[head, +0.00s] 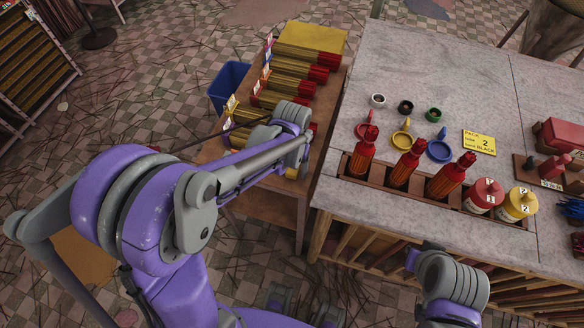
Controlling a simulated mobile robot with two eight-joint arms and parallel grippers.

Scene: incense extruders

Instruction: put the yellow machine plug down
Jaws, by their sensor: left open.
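A yellow ring-shaped piece with a small knob (401,138) lies flat on the grey worktop, between a red one (364,129) and a blue one (439,150). It looks like the yellow machine plug. My left gripper (296,155) is open, over the front of the low side table left of the worktop, well apart from the yellow piece. My own arm and wrist hide most of its fingers, and I cannot tell what lies right under them. Of my right arm, grey and purple links show at the lower right; its fingers are not visible.
Red-ended bundles (305,68) lie on the side table (262,205). Several small cups (405,107) stand behind the rings. A yellow card (479,143) lies right. The worktop's back is clear.

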